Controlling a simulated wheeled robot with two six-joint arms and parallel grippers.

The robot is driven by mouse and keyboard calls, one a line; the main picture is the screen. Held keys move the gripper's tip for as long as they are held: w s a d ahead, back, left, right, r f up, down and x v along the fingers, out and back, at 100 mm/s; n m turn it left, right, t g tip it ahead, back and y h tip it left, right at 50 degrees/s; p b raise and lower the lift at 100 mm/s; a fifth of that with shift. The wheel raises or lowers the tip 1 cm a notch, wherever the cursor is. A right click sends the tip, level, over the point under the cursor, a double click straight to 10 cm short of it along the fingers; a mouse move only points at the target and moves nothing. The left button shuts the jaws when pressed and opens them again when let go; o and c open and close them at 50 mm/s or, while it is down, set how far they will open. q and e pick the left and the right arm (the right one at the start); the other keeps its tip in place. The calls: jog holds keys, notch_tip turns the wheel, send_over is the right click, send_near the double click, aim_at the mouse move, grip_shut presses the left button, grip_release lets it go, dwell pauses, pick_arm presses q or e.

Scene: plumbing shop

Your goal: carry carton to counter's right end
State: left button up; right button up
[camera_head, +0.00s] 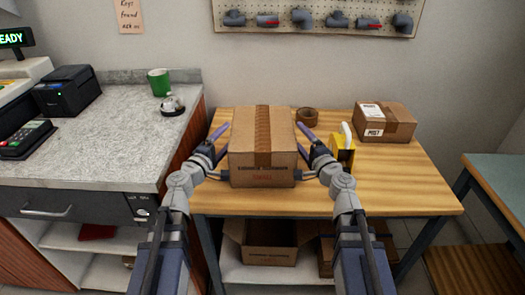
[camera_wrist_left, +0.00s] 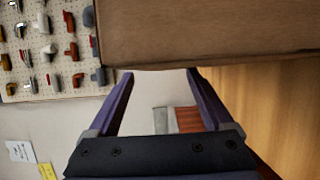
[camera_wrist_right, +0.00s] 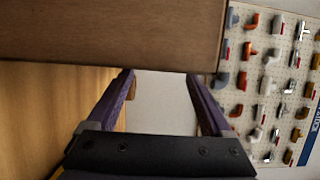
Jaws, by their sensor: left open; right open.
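The large brown carton (camera_head: 263,135), taped shut on top, sits upright on the wooden table between my two grippers. My left gripper (camera_head: 217,158) is open at its left side, and my right gripper (camera_head: 306,158) is open at its right side. In the left wrist view the carton (camera_wrist_left: 210,32) fills the upper right, beyond the open fingers (camera_wrist_left: 160,80). In the right wrist view the carton (camera_wrist_right: 110,32) fills the upper left, above the open fingers (camera_wrist_right: 160,80). I cannot tell whether the fingers touch it. The grey counter (camera_head: 110,130) stands to the left.
The counter's right end holds a green mug (camera_head: 159,82) and a bell (camera_head: 172,105); its front right is clear. On the table are a tape roll (camera_head: 307,117), a yellow tape dispenser (camera_head: 342,150) and a smaller labelled box (camera_head: 384,121). An open box (camera_head: 270,256) sits below.

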aim_at(232, 131)
pick_arm(q)
jog(key=x, duration=0.4)
jog(key=shift+w+d, duration=0.15)
jog(key=shift+w, duration=0.2)
pick_arm(e)
jog(key=x, duration=0.4)
jog(key=shift+w+a, duration=0.15)
jog(key=shift+w, duration=0.2)
pick_arm(q)
grip_shut()
pick_arm(e)
grip_shut()
